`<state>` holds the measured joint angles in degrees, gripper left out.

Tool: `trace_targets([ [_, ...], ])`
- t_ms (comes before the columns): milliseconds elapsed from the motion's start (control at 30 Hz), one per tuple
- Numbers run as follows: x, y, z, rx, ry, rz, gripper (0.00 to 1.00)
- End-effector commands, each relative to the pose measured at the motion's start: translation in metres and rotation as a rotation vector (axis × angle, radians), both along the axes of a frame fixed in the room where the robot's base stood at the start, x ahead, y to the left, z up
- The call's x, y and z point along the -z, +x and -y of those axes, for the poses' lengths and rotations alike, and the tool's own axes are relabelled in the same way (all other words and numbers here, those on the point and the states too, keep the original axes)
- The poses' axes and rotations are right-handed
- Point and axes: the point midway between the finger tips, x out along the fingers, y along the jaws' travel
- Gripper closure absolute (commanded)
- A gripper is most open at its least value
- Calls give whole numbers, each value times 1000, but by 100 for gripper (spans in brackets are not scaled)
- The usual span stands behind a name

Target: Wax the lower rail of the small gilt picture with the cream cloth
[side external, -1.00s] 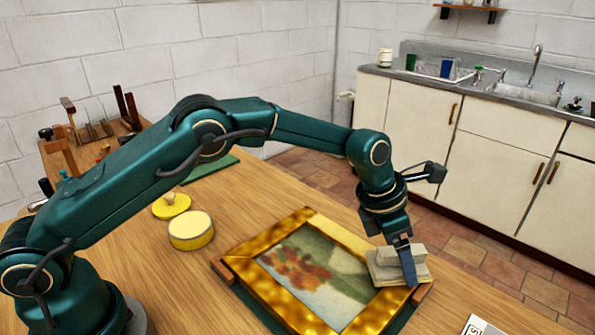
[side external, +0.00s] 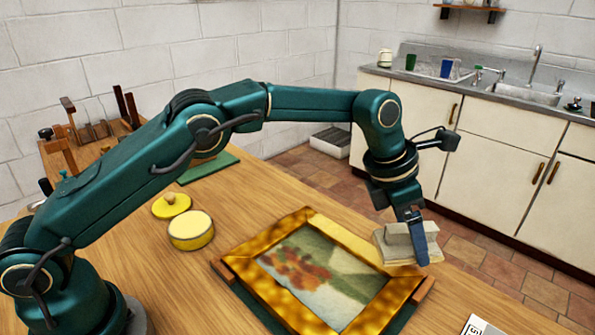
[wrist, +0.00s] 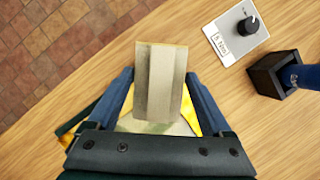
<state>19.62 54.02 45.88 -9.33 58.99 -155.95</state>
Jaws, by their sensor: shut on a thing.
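My gripper (side external: 404,238) is shut on the cream cloth (side external: 393,248), a pale grey-cream pad with a raised grip. In the wrist view the cloth (wrist: 160,85) sits between the two blue fingers. The small gilt picture (side external: 270,300) lies flat on the table, showing red flowers on green. The cloth is over the right end of its far-right rail; whether it touches the rail I cannot tell. That rail (side external: 345,236) looks smoother and more evenly gold than the mottled ones. The open yellow wax tin (side external: 191,232) stands left of the picture.
The tin's yellow lid (side external: 171,206) lies behind the tin. Small wooden blocks (side external: 424,289) sit at the picture's corners. A dial box (wrist: 237,30) and a dark holder (wrist: 275,75) stand on the table nearby. Bare tabletop separates tin and picture.

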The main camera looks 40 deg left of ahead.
Motion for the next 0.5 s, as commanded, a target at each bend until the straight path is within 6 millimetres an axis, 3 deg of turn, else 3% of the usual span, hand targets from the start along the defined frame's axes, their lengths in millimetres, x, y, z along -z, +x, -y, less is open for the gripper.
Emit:
trace_targets([
  [500, -12, 0, 0, 0, 0, 1, 79],
])
